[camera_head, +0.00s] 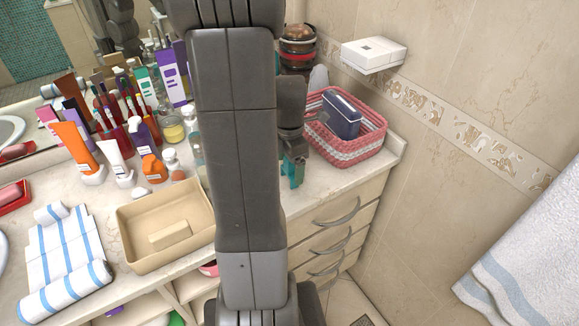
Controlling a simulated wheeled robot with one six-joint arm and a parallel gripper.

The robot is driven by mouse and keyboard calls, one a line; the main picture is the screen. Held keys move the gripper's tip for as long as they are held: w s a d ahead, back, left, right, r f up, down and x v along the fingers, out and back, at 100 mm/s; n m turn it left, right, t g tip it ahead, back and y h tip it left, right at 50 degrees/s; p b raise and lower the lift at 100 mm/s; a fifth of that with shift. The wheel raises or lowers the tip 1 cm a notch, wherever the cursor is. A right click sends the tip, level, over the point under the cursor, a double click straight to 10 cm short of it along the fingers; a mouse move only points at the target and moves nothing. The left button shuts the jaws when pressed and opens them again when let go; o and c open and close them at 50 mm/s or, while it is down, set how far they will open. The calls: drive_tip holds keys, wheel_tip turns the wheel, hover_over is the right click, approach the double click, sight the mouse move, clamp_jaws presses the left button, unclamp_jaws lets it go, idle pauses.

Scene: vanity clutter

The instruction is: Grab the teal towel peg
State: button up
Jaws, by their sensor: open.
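A teal object, seemingly the teal towel peg (291,171), shows on the countertop right beside my arm, left of the pink woven basket. It is small and partly hidden by my arm and gripper. My gripper (294,150) is open, pointing down right at the peg, with its fingers overlapping the peg's upper part in the picture. I cannot tell whether the fingers touch it or stand around it.
A pink and white basket (371,148) holding a dark blue case (341,115) stands close on the right. A beige tray (127,212), a striped towel (66,252) and crowded tubes and bottles, including an orange tube (76,146), fill the left. Drawers lie below the counter's front edge.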

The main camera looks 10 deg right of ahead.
drive_tip(key=shift+f, duration=1.1)
drive_tip(key=c, duration=1)
drive_tip(key=shift+c, duration=0.2)
drive_tip(key=shift+r, duration=0.1)
